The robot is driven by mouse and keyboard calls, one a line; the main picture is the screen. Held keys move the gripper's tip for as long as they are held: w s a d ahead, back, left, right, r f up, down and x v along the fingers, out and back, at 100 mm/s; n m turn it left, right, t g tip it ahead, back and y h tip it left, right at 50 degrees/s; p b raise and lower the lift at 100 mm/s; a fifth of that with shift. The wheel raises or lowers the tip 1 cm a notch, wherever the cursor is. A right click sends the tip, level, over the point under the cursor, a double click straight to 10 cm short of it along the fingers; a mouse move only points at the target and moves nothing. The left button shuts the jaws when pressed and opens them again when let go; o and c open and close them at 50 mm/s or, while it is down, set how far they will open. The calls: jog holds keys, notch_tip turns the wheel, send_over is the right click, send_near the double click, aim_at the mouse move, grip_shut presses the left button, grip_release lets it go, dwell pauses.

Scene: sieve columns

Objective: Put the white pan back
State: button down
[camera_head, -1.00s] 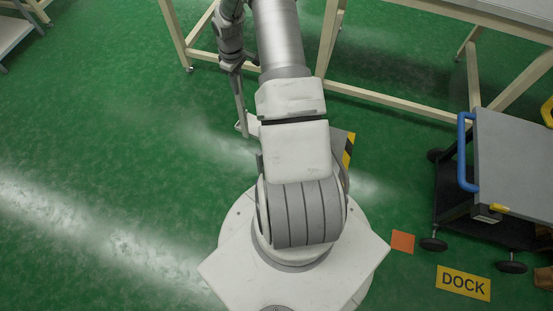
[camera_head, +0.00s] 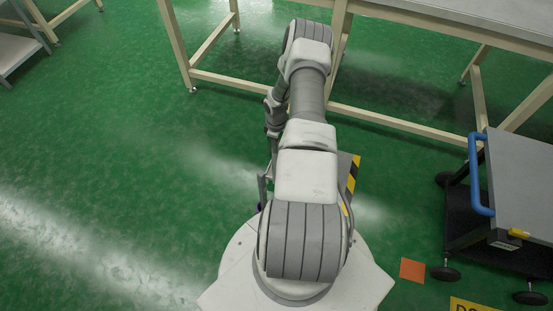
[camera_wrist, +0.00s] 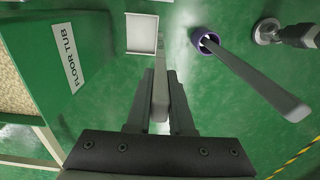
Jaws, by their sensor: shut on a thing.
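In the wrist view, my gripper (camera_wrist: 160,118) is shut on a pale, narrow handle (camera_wrist: 160,88). The handle runs away from the fingers toward the white pan (camera_wrist: 142,34), a shallow, square-cornered piece at the top centre. The pan appears to be on this handle, but the exact join is hard to see. To the right is a purple-rimmed round holder (camera_wrist: 203,40) with a long grey bar (camera_wrist: 258,80) sticking out of it. In the head view, my arm covers the gripper and I cannot make out the pan.
A green tub (camera_wrist: 72,62) labelled FLOOR TUB, with beige grains, stands at the left of the wrist view. In the head view, a bench (camera_head: 400,20) stands at the back and a blue-handled cart (camera_head: 520,180) at the right.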

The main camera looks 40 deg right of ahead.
jog(key=shift+f+b, duration=0.75)
jog(key=shift+f, duration=1.75)
jog(key=c, duration=0.8)
grip_release()
jog(key=shift+r, duration=0.1)
notch_tip(320, 180, up, 12)
jog(key=p, duration=0.4)
jog(key=shift+r, duration=0.1)
